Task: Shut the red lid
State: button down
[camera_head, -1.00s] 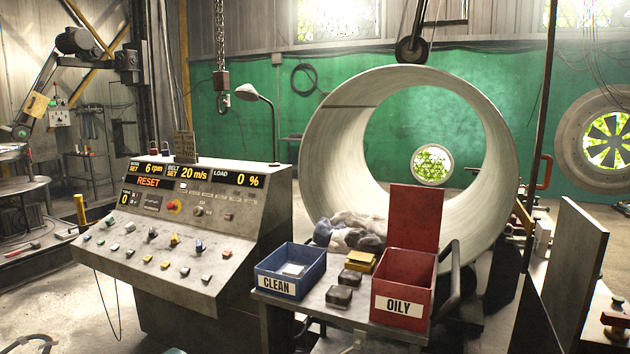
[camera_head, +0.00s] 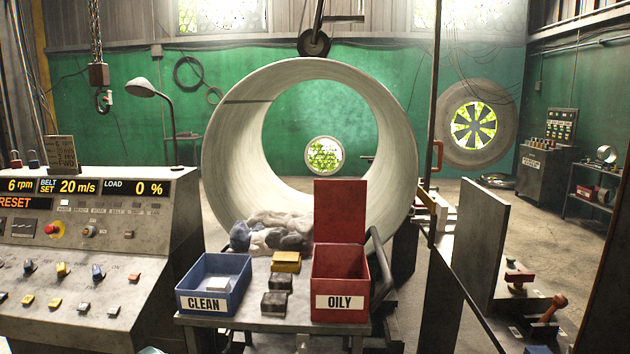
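The red lid (camera_head: 340,211) stands upright, open, at the back edge of the red bin (camera_head: 340,304) labelled OILY. The bin sits at the right end of a small metal cart top (camera_head: 262,329). Its inside looks empty from here, though the bottom is only partly seen. My gripper does not show in the head view.
A blue CLEAN bin (camera_head: 213,284) stands left on the cart. Blocks (camera_head: 286,262) and a heap of rags (camera_head: 270,235) lie between and behind the bins. A control console (camera_head: 100,255) is left, a large metal ring (camera_head: 222,150) behind, an upright plate (camera_head: 480,235) right.

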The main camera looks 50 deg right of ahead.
aim_at(340, 206)
jog(key=z, duration=1.9)
jog(key=i, duration=0.65)
jog(key=z, duration=0.05)
